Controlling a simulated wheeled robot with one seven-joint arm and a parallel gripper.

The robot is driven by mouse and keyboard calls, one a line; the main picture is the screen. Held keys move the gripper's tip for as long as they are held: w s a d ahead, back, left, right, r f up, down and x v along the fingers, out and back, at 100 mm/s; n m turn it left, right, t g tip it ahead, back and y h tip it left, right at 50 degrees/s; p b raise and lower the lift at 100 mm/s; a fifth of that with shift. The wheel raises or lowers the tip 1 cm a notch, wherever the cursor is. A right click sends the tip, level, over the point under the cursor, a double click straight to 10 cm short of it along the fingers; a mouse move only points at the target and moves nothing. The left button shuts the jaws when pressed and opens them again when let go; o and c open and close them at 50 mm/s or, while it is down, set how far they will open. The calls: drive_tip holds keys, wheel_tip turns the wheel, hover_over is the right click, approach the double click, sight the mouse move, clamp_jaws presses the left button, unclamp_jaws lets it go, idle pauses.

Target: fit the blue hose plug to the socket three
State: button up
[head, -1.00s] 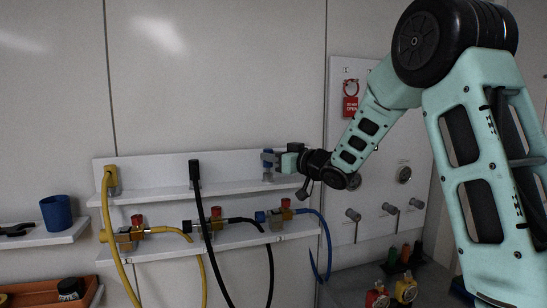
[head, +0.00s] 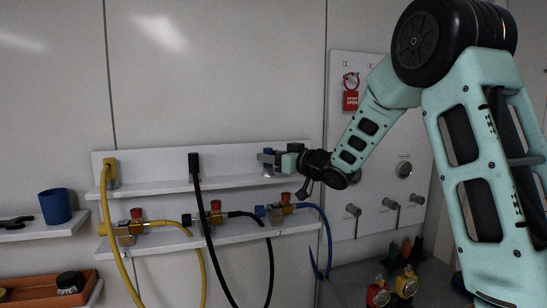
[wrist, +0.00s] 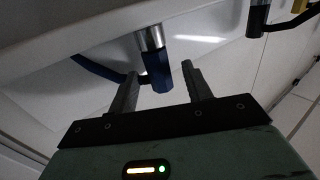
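The blue hose plug shows in the wrist view as a dark blue body (wrist: 158,75) on a silver metal part (wrist: 150,38). In the head view it is mostly hidden at the right end of the upper shelf. My gripper (head: 268,160) is there, at that shelf; it also shows in the wrist view (wrist: 160,88). Its fingers are apart, with the plug's end between the fingertips and a gap on each side. The blue hose (head: 326,235) hangs at the right. Silver stubs (head: 353,211) stick out of the right panel; I cannot read which is socket three.
Black (head: 194,165) and yellow (head: 110,172) plugs stand on the upper shelf (head: 150,188). Valves with red knobs (head: 216,205) line the lower shelf. A blue cup (head: 55,206) stands at the left. A red tag (head: 351,100) hangs on the panel (head: 340,130). Red and yellow padlocks (head: 378,293) sit below.

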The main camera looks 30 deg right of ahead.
drive_tip(key=b+v, duration=0.5)
drive_tip(key=v, duration=1.2)
drive_tip(key=shift+s, duration=0.25)
drive_tip(key=s+a+f+g+h, duration=0.15)
drive_tip(key=a+f+g, duration=0.25)
drive_tip(key=a+f, duration=0.45)
drive_tip(key=a+f+g+h, duration=0.25)
drive_tip(key=a+f, duration=0.35)
drive_tip(key=a, duration=0.5)
drive_tip(key=s+a+f+n+g, duration=0.2)
drive_tip(key=s+a+f+g, duration=0.2)
drive_tip(key=s, duration=0.8)
drive_tip(key=s+a+f+n+g+h, duration=0.1)
drive_tip(key=s+a+f+g, duration=0.4)
drive_tip(key=s, duration=0.8)
drive_tip(key=shift+s+a+f+n+g, duration=0.15)
drive_tip(key=shift+a+f+n+g, duration=0.1)
drive_tip(key=shift+a+n+g, duration=0.4)
